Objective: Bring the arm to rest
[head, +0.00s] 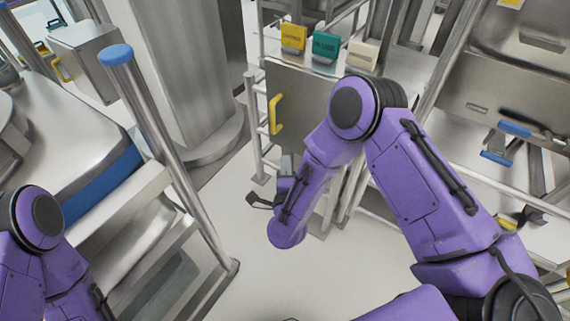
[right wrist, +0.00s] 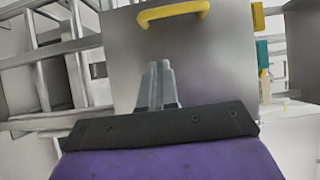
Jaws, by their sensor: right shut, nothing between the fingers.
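My right arm, purple with black joints, reaches in from the right in the head view and bends down at its elbow. My right gripper (head: 287,163) shows small and grey beyond the purple forearm. In the right wrist view its two grey fingers (right wrist: 160,72) are together with nothing between them. They point toward a metal bin (right wrist: 195,50) with a yellow handle (right wrist: 173,12); the gap between them is hard to judge. My left arm shows only partly at the lower left of the head view, and its gripper is out of frame.
The metal bin (head: 300,103) sits in a rack, with yellow, teal and cream tags (head: 325,47) above it. A blue-capped metal post (head: 150,110) and a steel bench (head: 60,110) stand at the left. Pale floor (head: 235,200) lies open between bench and rack.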

